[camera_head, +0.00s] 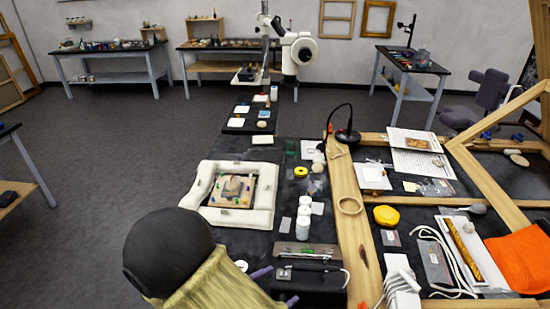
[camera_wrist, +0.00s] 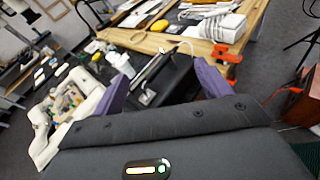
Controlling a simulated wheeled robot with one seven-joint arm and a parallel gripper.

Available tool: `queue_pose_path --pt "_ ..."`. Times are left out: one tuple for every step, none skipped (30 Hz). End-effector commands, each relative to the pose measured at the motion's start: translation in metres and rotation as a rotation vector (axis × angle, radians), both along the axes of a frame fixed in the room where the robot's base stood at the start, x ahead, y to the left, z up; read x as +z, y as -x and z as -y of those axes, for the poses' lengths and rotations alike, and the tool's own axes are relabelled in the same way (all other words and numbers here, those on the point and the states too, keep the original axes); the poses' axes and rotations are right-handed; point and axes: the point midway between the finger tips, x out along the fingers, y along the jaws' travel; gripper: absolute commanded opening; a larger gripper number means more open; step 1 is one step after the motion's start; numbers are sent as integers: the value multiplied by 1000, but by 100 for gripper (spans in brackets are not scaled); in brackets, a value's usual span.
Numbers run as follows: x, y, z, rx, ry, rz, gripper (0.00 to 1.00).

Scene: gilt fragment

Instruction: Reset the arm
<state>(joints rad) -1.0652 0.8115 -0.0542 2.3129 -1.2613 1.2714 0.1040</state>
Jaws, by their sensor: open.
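My gripper (camera_head: 277,286) is low in the head view, beyond the dark rounded and straw-coloured part of my arm. Its two purple fingers stick out to the right, over the near end of the dark worktop. In the wrist view my gripper (camera_wrist: 161,86) shows its purple fingers wide apart, with nothing held between them. A black box (camera_wrist: 168,82) lies in the gap between the fingers in that view; how far it is below them I cannot tell. My arm hides part of the worktop's near left side.
A white padded frame (camera_head: 270,200) holding a colourful fragment lies left of the gripper. White jars (camera_head: 303,222) stand beyond it. A wooden frame (camera_head: 350,225) spans the right, with an orange cloth (camera_head: 522,262) and a yellow lump (camera_head: 386,215).

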Motion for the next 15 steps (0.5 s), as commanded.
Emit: queue_pose_path --pt "-8 2 19 -94 -52 -13 77" --pt "-11 4 29 -153 -86 -22 77" --pt "-15 8 43 -237 -137 -33 77" --pt "-19 13 53 -302 -178 -41 77" --pt "-23 17 62 -365 -220 -47 77" --pt "-27 23 73 -449 -280 -52 77" --pt "-31 27 80 -510 -325 -54 77" --pt "-34 32 87 -571 -371 -53 77" --pt "-39 38 94 -650 -435 -51 77" --pt "-43 42 98 -709 -483 -46 77" --pt "-46 46 103 -767 -533 -40 77" --pt "-50 51 107 -842 -600 -28 77" --pt "-53 54 110 -896 -651 -17 77" --pt "-56 56 112 -949 -704 -4 77" --pt "-59 59 114 -1018 -773 17 77"
